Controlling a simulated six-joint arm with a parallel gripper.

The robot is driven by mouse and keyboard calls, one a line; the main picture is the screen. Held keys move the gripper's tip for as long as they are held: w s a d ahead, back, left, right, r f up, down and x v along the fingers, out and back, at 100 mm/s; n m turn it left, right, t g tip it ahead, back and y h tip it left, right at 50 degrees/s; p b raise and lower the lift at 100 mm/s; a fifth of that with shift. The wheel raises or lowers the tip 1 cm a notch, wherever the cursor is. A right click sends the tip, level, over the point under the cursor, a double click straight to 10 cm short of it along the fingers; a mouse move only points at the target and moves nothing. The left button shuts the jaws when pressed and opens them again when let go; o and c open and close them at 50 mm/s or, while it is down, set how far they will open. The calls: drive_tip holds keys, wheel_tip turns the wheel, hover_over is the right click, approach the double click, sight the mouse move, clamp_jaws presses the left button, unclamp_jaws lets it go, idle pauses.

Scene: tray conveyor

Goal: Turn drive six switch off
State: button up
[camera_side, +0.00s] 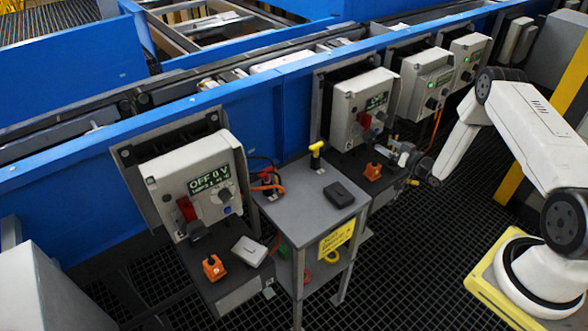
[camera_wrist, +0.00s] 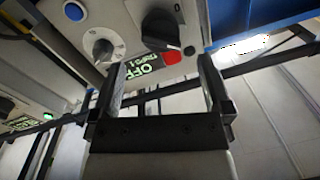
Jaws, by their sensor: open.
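A drive box (camera_side: 362,108) in the middle of the side view has a lit green display and a red switch (camera_side: 365,120) on its front. I cannot read which number this drive carries. In the wrist view, a drive box face shows a black switch handle (camera_wrist: 162,28) on a red plate (camera_wrist: 173,57), beside a lit display (camera_wrist: 147,68) reading OFF upside down. My gripper (camera_side: 404,158) is in front of the middle box, low and to its right. In the wrist view my gripper (camera_wrist: 163,85) is open and empty, its fingers just short of the display and apart from the handle.
Two more boxes (camera_side: 428,84) stand farther right. A grey cart (camera_side: 310,205) with a yellow-handled tool and a black case stands between the near boxes. Orange padlocks (camera_side: 213,267) lie on the shelves. The blue conveyor rail runs behind.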

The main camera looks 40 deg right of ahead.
sight(376, 139)
drive_tip(key=shift+w+a, duration=0.15)
drive_tip(key=shift+w, duration=1.35)
drive_tip(key=shift+w+a, duration=0.1)
drive_tip(key=shift+w, duration=1.35)
drive_tip(key=c, duration=1.2)
drive_tip(key=shift+n, duration=2)
drive_tip(key=o, duration=1.2)
drive_tip(key=shift+s, duration=0.1)
drive_tip(key=s, duration=0.7)
drive_tip(key=shift+s+d+r, duration=0.15)
drive_tip(key=shift+s+d, duration=0.15)
drive_tip(key=shift+s, duration=0.05)
